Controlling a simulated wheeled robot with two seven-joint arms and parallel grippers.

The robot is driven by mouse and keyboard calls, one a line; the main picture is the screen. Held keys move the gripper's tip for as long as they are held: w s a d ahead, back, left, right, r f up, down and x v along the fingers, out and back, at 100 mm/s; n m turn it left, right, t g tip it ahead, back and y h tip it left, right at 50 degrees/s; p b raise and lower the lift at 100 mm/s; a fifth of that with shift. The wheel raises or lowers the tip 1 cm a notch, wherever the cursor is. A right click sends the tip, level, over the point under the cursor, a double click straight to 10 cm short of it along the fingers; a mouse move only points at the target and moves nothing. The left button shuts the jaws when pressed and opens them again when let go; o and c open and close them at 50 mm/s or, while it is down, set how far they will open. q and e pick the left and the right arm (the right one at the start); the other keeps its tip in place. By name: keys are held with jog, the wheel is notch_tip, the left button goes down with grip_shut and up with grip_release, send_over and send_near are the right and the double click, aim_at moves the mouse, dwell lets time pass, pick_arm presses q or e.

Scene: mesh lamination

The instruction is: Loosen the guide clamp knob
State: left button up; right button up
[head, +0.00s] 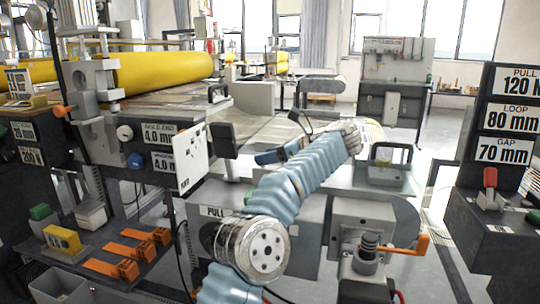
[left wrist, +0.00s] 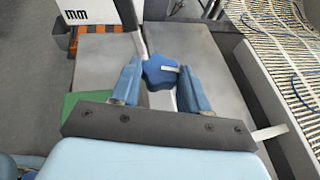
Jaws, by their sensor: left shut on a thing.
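The guide clamp knob (left wrist: 160,71) is a blue lobed knob with a white pointer mark, seen in the left wrist view. It sits between the two blue fingers of my left gripper (left wrist: 156,86), which are shut on it from either side. The white mark points to the right, toward the right finger. In the head view my left arm reaches up and to the right, and its left gripper (head: 264,158) shows small beside the mesh bed, pointing left. The knob cannot be made out clearly there. My right gripper is not in view.
The mesh bed (left wrist: 285,45) runs along the right of the wrist view, with a metal rail (left wrist: 262,85) beside it. A white sign panel (head: 193,155) stands left of the gripper. An orange crank handle (head: 420,245) and a readout tower (head: 503,120) stand at right.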

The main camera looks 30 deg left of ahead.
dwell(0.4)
pick_arm(q)
jog(key=o, duration=1.1)
jog(key=shift+c, duration=0.2)
